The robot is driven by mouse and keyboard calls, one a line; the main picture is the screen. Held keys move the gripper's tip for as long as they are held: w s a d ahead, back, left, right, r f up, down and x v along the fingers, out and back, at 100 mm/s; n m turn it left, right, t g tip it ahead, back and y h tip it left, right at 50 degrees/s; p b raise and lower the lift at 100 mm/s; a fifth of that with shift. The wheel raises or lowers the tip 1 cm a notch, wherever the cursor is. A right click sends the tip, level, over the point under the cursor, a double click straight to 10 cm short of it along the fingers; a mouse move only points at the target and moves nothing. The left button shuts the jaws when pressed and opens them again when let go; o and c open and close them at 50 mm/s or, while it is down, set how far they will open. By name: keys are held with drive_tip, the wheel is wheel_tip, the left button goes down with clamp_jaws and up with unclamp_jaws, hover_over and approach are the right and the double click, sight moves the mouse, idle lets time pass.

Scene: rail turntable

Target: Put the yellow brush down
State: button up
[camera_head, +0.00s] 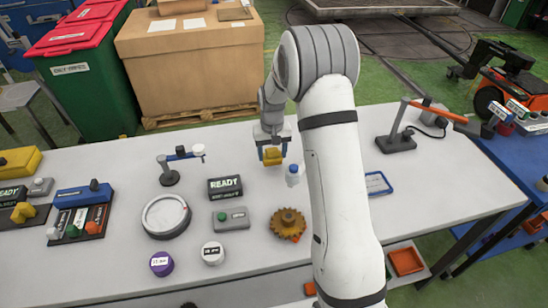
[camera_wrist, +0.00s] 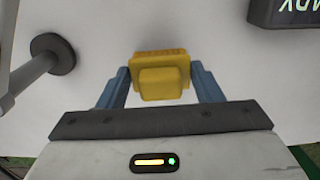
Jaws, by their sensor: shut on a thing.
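The yellow brush (camera_head: 272,156) is between the two blue fingers of my gripper (camera_head: 272,146), over the far part of the white table (camera_head: 113,165). In the wrist view the brush (camera_wrist: 163,77) shows as a yellow block with a smaller raised block on it. The fingers of my gripper (camera_wrist: 163,87) are shut on its left and right sides. I cannot tell whether the brush touches the table or hangs just above it.
A white bottle with a blue cap (camera_head: 293,175) stands close to the right of the brush. A black READY display (camera_head: 225,186), a small lamp (camera_head: 170,175) and a brown gear (camera_head: 288,223) are nearby. A round dial (camera_head: 166,215) lies left. Free tabletop lies left of the gripper.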

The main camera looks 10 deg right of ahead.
sight(273, 157)
drive_tip(key=shift+f+p, duration=0.3)
drive_tip(key=shift+f, duration=1.15)
drive_tip(key=shift+f, duration=0.15)
drive_tip(key=o, duration=0.9)
